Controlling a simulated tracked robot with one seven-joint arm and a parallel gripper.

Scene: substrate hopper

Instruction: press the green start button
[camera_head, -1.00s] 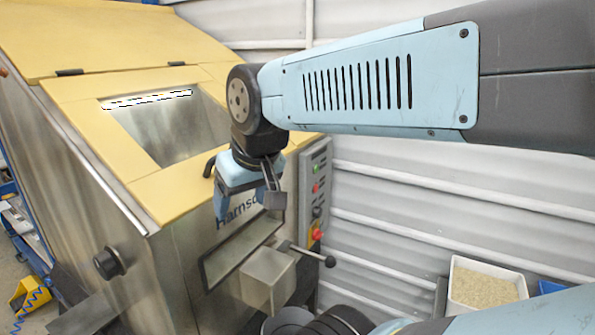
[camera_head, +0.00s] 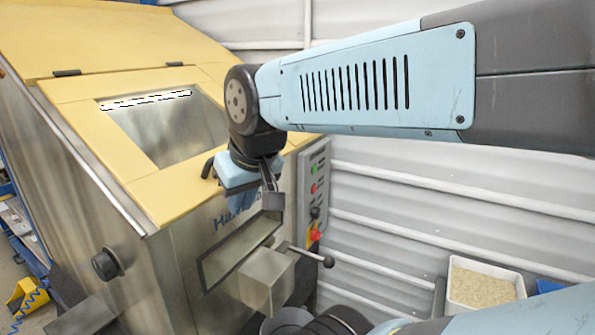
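My gripper (camera_head: 254,205) hangs in front of the machine's front face, left of the panel and lower than the green button. It points down, and it is apart from the button. Its fingers look parted, with a narrow gap and nothing between them.
The yellow-lidded steel hopper (camera_head: 180,190) fills the left. A lever with a black knob (camera_head: 328,262) sticks out below the panel. A red and yellow switch (camera_head: 314,234) sits low on the panel. A white bin of grain (camera_head: 485,283) stands at lower right.

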